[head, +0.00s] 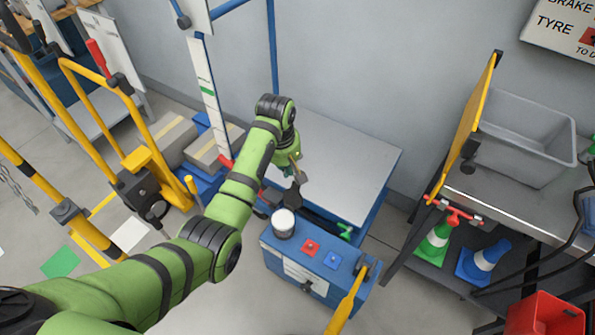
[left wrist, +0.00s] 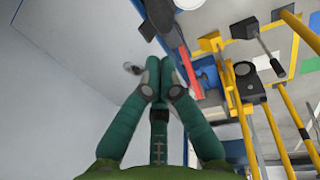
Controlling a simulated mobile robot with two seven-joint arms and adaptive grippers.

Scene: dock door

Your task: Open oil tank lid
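A blue box-like tank (head: 310,268) stands on the floor in front of the grey-topped bench. A dark round canister with a white top (head: 284,222) sits at its left end. I cannot tell for certain which part is the oil tank lid. My left gripper (head: 294,182) is above the bench, behind and above the blue box, apart from the canister. In the left wrist view its dark green fingers (left wrist: 172,62) have their tips together, with nothing visible between them. My right gripper is not in view.
The grey bench top (head: 345,160) is mostly bare. Yellow-framed trolleys (head: 150,165) stand at the left. A yellow handle (head: 346,305) rises at the box's right end. A shelf (head: 510,205) with a grey bin (head: 525,140) is at the right, with cones (head: 435,243) below.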

